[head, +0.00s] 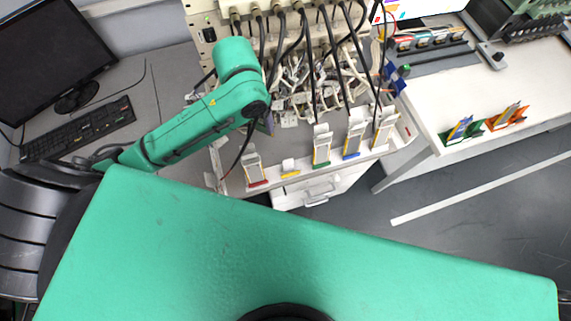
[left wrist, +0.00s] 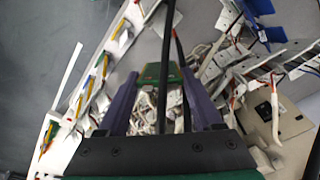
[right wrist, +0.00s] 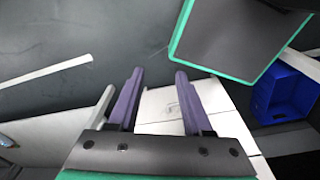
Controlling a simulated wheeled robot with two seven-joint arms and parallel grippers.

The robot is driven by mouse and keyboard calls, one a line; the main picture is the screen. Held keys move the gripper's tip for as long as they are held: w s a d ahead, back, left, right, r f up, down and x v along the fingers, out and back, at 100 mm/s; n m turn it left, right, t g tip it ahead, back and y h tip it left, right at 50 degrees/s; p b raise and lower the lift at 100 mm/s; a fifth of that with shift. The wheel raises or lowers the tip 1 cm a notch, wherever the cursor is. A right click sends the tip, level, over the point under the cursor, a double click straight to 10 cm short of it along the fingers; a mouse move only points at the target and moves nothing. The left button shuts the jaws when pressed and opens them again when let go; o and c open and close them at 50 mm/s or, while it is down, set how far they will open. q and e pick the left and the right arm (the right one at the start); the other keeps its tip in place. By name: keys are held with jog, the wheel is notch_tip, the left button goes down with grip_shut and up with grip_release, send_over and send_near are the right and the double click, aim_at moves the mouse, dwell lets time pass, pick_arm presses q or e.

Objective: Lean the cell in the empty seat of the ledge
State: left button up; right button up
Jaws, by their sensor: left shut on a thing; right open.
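The ledge (head: 232,190) runs along the front of the cluttered bench in the head view, with pale cells leaning in several coloured seats. The yellow seat (head: 290,174) between the red seat (head: 257,183) and the green seat (head: 321,164) holds no tall cell. My left gripper (head: 268,123) is beyond the ledge, mostly hidden by its arm. In the left wrist view its purple fingers are shut on a cell with a green edge (left wrist: 160,73); the cell's lower part is hard to make out. My right gripper (right wrist: 155,75) is open and empty in the right wrist view.
Loose white parts and black cables crowd the bench behind the ledge. A white drawer unit (head: 320,187) stands below it. At right, a white table (head: 440,105) carries green and orange holders. A blue bin (right wrist: 285,92) shows in the right wrist view.

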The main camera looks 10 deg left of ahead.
pick_arm(q)
jog(key=d+f+m+g+b, duration=0.1)
jog(key=d+f+m+b, duration=0.1)
jog(key=m, duration=1.1)
jog(key=d+f+m+g+b, duration=0.1)
jog(key=d+f+m+b, duration=0.2)
jog(key=m, duration=1.1)
jog(key=shift+w+d+f+b, duration=0.35)
jog(key=shift+d+b, duration=0.4)
jog(key=shift+d, duration=0.3)
pick_arm(e)
notch_tip(320, 180, down, 8)
jog(key=d, duration=0.1)
